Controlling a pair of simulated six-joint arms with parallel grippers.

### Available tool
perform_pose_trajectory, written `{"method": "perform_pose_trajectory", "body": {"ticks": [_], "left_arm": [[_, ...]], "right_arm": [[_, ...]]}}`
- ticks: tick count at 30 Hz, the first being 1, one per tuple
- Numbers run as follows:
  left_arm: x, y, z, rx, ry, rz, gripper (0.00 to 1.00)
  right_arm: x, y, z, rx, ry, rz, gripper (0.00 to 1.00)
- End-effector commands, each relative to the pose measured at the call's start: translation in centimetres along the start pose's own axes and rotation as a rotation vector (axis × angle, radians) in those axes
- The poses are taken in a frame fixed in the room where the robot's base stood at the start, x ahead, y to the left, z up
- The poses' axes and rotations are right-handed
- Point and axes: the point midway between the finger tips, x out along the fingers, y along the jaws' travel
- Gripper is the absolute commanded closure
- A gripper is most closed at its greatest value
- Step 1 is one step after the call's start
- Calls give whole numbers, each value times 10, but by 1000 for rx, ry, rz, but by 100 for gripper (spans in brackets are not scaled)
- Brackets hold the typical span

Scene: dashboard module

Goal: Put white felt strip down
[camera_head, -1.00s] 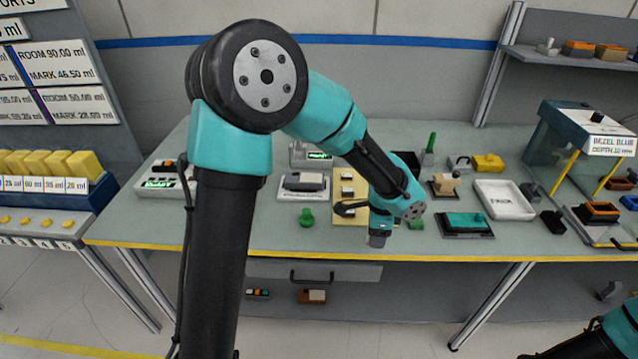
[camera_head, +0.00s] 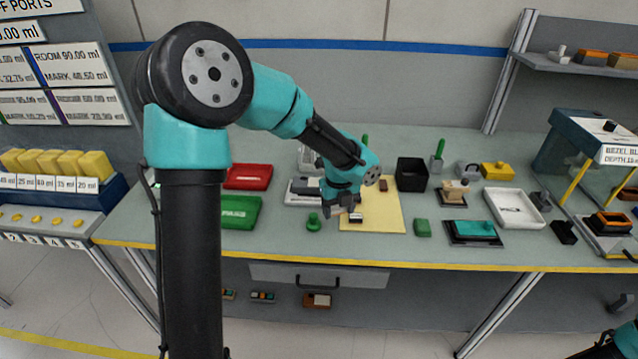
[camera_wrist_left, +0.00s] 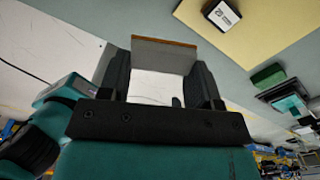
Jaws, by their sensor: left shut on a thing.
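My left gripper (camera_head: 337,208) is over the left edge of the pale yellow mat (camera_head: 388,220) on the bench. In the left wrist view its two dark fingers (camera_wrist_left: 160,78) are shut on a pale, flat piece with a brown edge, which I take to be the white felt strip (camera_wrist_left: 165,54). The strip sits across the fingertips. In the head view it is small and mostly hidden by the gripper. I cannot tell whether it touches the surface below. My right gripper is out of view; only a bit of that arm shows at the bottom right.
A small dark block with a white label (camera_wrist_left: 222,14) lies on the mat. A green knobbed piece (camera_head: 314,222) stands left of the mat and a green block (camera_head: 423,228) right of it. Red (camera_head: 248,176) and green (camera_head: 240,211) trays lie left; a black bin (camera_head: 411,174) stands behind.

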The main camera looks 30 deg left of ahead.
Motion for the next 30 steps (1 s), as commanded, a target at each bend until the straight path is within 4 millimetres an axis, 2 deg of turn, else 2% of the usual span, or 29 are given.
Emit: {"method": "perform_pose_trajectory", "body": {"ticks": [6,12,26,30], "left_arm": [[-6,23,22,219,-1,1,64],[-10,36,34,361,-1,2,64],[-11,39,37,399,-1,3,64],[-9,36,47,398,-1,3,64]], "right_arm": [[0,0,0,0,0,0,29],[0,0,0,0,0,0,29],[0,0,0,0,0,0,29],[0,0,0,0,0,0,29]]}}
